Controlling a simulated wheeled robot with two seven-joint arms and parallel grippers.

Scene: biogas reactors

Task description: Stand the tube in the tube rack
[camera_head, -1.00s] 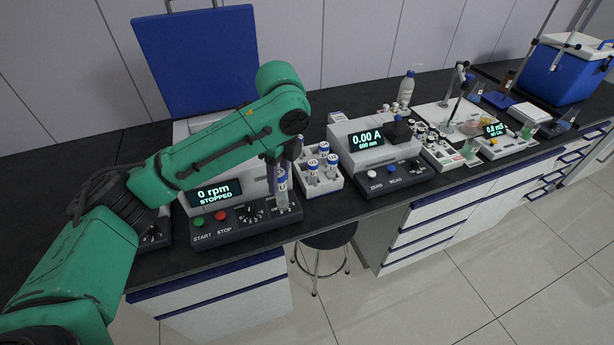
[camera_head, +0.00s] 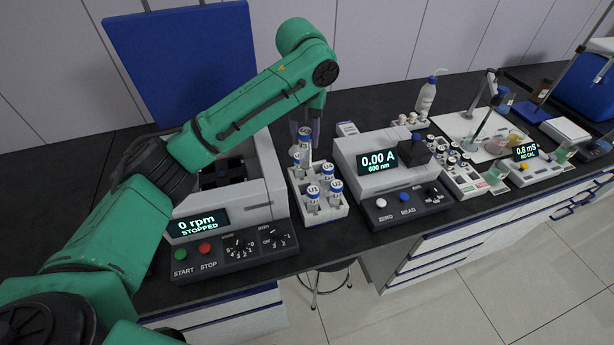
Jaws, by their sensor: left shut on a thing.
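The tube (camera_head: 305,150) has a blue cap and a clear body. My left gripper (camera_head: 305,128) is shut on it near the cap and holds it about upright at the back of the white tube rack (camera_head: 331,218). The rack's other tubes, blue-capped with U labels, stand in front of and beside it, such as one labelled U3 (camera_head: 313,198) and one labelled U4 (camera_head: 327,174). The held tube's lower end is hidden behind these, so I cannot tell whether it is in a hole. My right gripper is not in view.
The open centrifuge (camera_head: 272,205), reading 0 rpm STOPPED, stands close to the rack's left. The photometer (camera_head: 371,155), reading 0.00 A, stands close to its right. A small white box (camera_head: 346,129) lies behind. Bare black bench shows in front of the rack.

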